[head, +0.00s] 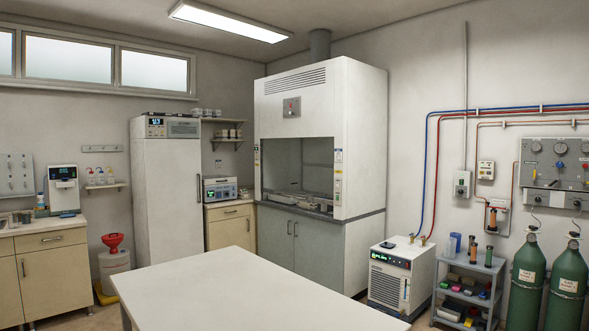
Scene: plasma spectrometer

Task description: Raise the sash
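The fume hood (317,105) is a tall white cabinet with grey base doors, standing against the far wall right of centre. Its front opening (297,165) shows a dim grey interior. The sash pane is not distinct at this distance, and I cannot tell how high it stands. Small light shapes (303,205) lie along the lower edge of the opening; I cannot tell whether they include the sash handle. Neither of my grippers is in view.
A white table (230,285) fills the foreground, between me and the hood. A white chiller (401,276) stands on the floor right of the hood, beside a grey shelf cart (468,290) and green gas cylinders (527,280). A tall white fridge (168,190) stands left.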

